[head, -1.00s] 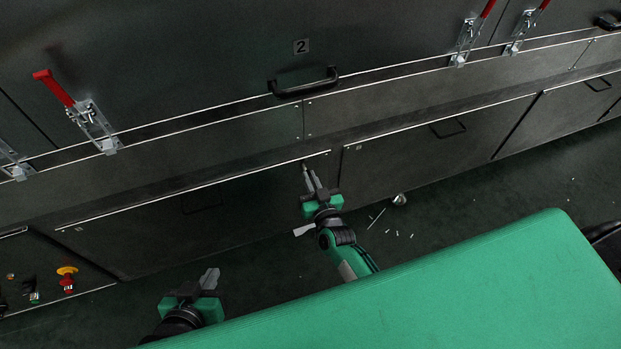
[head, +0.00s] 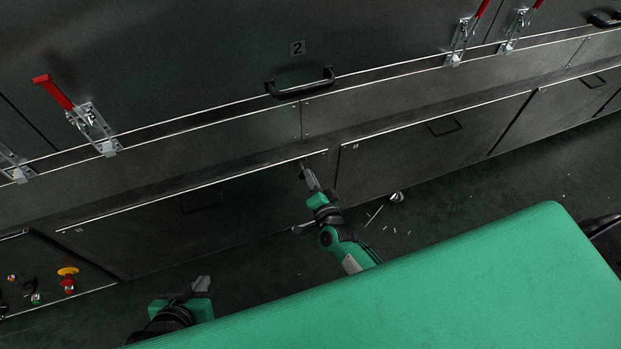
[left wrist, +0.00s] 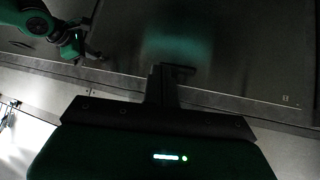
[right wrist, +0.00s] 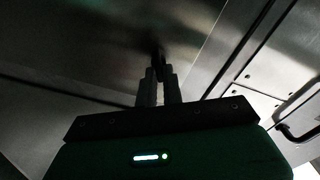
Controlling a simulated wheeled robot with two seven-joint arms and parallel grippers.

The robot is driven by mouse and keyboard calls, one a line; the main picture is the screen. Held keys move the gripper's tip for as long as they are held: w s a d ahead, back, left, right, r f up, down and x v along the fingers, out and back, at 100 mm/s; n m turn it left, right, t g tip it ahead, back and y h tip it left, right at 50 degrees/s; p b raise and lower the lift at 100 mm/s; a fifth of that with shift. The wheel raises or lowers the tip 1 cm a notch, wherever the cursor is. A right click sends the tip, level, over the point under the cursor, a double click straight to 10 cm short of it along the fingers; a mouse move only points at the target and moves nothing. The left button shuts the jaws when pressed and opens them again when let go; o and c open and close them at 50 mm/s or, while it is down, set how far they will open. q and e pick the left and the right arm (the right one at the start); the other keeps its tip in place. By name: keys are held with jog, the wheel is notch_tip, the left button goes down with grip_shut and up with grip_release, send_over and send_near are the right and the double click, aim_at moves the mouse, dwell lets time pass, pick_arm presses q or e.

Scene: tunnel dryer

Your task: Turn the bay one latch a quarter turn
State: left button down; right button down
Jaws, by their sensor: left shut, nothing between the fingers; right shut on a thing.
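The bay one latch is a small dark piece at the upper right corner of the lower left panel (head: 240,190). In the head view it is mostly hidden by my right gripper (head: 305,168). In the right wrist view my right gripper's fingers (right wrist: 159,76) are shut on the dark latch (right wrist: 158,54), which stands out from the panel. Its exact angle is too dark to tell. My left gripper (head: 203,284) is shut and empty, low in front of the panels and apart from them. Its fingers (left wrist: 164,72) also show in the left wrist view.
A second lower panel (head: 440,140) with a small label lies to the right. Above are a black bar handle (head: 300,83) under the number 2 and red-handled clamps (head: 85,120). A control panel with a red button (head: 68,283) is at lower left. Small scraps lie on the floor.

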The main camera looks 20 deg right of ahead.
jog(key=m, duration=0.3)
jog(key=shift+d+f+m+b, duration=0.1)
jog(key=shift+f+m+b, duration=0.2)
jog(key=shift+b, duration=0.1)
pick_arm(q)
jog(key=shift+w+d+t+h+b, duration=0.3)
jog(key=shift+d+t, duration=0.2)
jog(key=shift+d, duration=0.25)
jog(key=shift+w+d+t+h+b, duration=0.1)
jog(key=shift+w+d+t+h, duration=0.1)
jog(key=shift+d+t+h, duration=0.4)
pick_arm(e)
jog(key=shift+m, duration=1.1)
pick_arm(q)
jog(key=shift+d, duration=0.25)
pick_arm(e)
jog(key=c, duration=1.5)
grip_release()
jog(key=shift+c, duration=0.2)
